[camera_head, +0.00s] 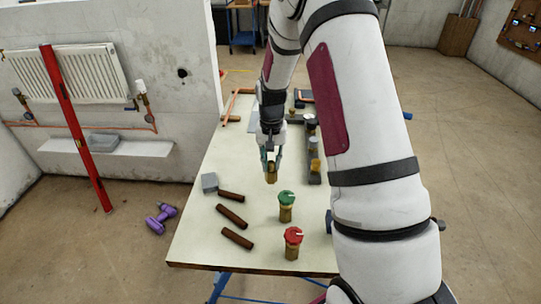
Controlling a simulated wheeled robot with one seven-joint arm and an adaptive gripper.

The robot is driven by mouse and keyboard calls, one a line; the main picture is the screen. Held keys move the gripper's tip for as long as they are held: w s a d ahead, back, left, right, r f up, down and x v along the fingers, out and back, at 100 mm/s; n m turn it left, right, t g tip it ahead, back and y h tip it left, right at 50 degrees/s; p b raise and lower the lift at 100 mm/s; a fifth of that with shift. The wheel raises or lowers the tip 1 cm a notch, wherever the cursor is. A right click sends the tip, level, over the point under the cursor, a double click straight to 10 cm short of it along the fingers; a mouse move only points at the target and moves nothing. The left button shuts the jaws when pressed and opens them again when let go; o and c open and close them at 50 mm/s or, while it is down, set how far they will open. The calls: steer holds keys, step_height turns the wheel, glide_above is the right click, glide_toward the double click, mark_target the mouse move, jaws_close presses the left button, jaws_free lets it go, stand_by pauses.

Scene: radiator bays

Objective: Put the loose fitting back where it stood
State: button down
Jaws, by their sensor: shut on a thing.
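My gripper (270,163) points down over the middle of the pale workbench and is shut on a small brass fitting (271,176). Its top is hidden between the fingers, and I cannot tell whether its foot touches the bench. A brass fitting with a green cap (286,199) stands upright on the bench, nearer and a little right of my gripper. A brass fitting with a red cap (292,237) stands nearer still. More small fittings (315,165) stand along a dark rail (314,180) right of my gripper, partly hidden by my arm.
The pale bench (190,235) also carries several dark brown bars (232,216) and a grey block (209,183) at its left. A red upright level (77,130) leans by a wall radiator (100,72). A purple drill (160,219) lies on the floor.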

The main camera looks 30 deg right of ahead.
mark_target(271, 170)
steer(key=shift+f+b, duration=0.5)
steer(key=shift+f, duration=1.7)
steer(key=c, duration=1.3)
jaws_free()
steer(key=shift+c, duration=0.2)
steer(key=shift+r, duration=0.1)
step_height(271, 170, up, 12)
